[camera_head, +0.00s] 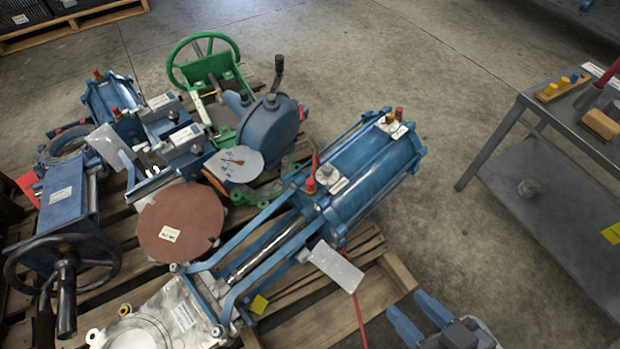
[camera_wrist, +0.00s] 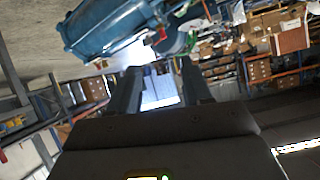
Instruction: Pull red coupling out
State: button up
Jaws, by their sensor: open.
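A large blue cylinder actuator (camera_head: 365,175) lies across the pallet. A red coupling (camera_head: 310,186) sits on its near end, with a red lever-like piece rising beside it. Another small red fitting (camera_head: 399,113) stands at its far end, next to a brass one. I cannot tell from the task which is meant. My gripper (camera_head: 408,305) has blue fingers, is open and empty, and is at the lower right, apart from the cylinder. In the wrist view the fingers (camera_wrist: 160,72) are spread, with the blue cylinder (camera_wrist: 110,25) above them and a small red spot (camera_wrist: 162,34) on its edge.
The wooden pallet (camera_head: 395,275) is crowded with blue valves, a green handwheel (camera_head: 203,60), a brown disc (camera_head: 181,222) and a black handwheel (camera_head: 62,265). A thin red line (camera_head: 358,318) hangs near the pallet's edge. A grey table (camera_head: 560,120) stands right; bare floor lies between.

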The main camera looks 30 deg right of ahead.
jog(key=w+f+m+g+p, duration=0.2)
jog(key=w+f+g+p, duration=0.15)
jog(key=w+f, duration=0.65)
notch_tip(320, 180, up, 7)
jog(key=m+g+h+p, duration=0.1)
jog(key=m+g+p, duration=0.4)
jog(key=g+p, duration=0.35)
send_over(310, 181)
jog(key=shift+s+a, duration=0.1)
jog(key=shift+a, duration=0.2)
jog(key=shift+f+b, duration=0.1)
jog(key=shift+b, duration=0.25)
jog(key=f+b, duration=0.4)
jog(key=b, duration=0.1)
jog(key=shift+d+f, duration=0.2)
jog(key=shift+f, duration=0.2)
jog(key=shift+d+f+b, duration=0.1)
jog(key=shift+f+b, duration=0.85)
jog(key=shift+f, duration=0.65)
jog(key=shift+p, duration=0.45)
